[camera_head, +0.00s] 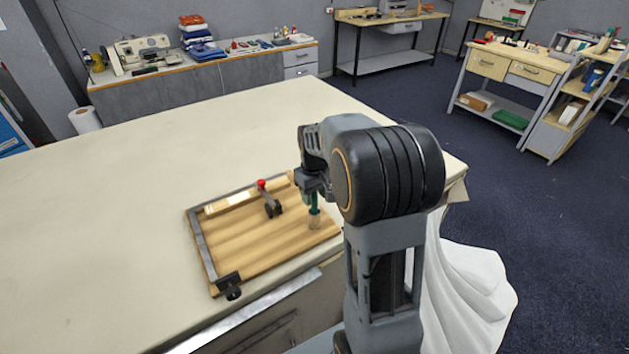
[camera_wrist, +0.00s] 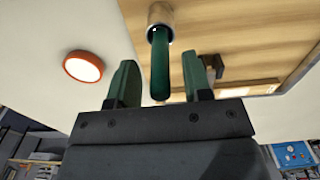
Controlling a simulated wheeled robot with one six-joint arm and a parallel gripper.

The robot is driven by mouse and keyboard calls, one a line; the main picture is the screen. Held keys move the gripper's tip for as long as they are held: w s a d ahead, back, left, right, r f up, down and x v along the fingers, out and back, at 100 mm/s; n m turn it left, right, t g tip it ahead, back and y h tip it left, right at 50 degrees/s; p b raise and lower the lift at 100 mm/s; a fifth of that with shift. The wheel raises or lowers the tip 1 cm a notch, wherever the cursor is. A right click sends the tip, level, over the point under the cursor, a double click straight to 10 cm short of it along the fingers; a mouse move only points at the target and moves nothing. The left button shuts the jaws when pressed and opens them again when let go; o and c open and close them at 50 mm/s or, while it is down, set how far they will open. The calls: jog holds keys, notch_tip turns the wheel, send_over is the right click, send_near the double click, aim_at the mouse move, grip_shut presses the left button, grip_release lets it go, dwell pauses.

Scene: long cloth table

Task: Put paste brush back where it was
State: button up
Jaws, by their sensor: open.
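The paste brush (camera_wrist: 161,66) shows a dark green handle in the wrist view. It stands out of a short round metal-rimmed holder or ferrule (camera_wrist: 160,17); I cannot tell which. My gripper (camera_wrist: 159,64) is open, with a green finger on either side of the handle and visible gaps to both. In the head view my gripper (camera_head: 313,192) points down over the right part of a wooden board (camera_head: 262,238). A pale round piece (camera_head: 315,223) stands on the board beneath it. The bristles are not clearly visible.
The board has a grey edge strip (camera_head: 201,247), a red-knobbed clamp (camera_head: 268,197) and a black clamp (camera_head: 230,286). An orange-rimmed round dish or lid (camera_wrist: 84,66) lies beside the board. The cream table (camera_head: 120,210) is clear to the left.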

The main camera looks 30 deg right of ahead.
notch_tip(320, 180, up, 11)
jog(key=shift+f, duration=0.1)
jog(key=s+a+f+t, duration=0.1)
jog(key=s+a, duration=0.3)
jog(key=s, duration=0.4)
jog(key=s+a+f+m+t, duration=0.1)
jog(key=s+a+f+t, duration=0.1)
jog(key=s+a, duration=0.3)
jog(key=s+t, duration=0.1)
jog(key=s, duration=0.2)
jog(key=shift+a, duration=0.25)
jog(key=shift+f, duration=0.1)
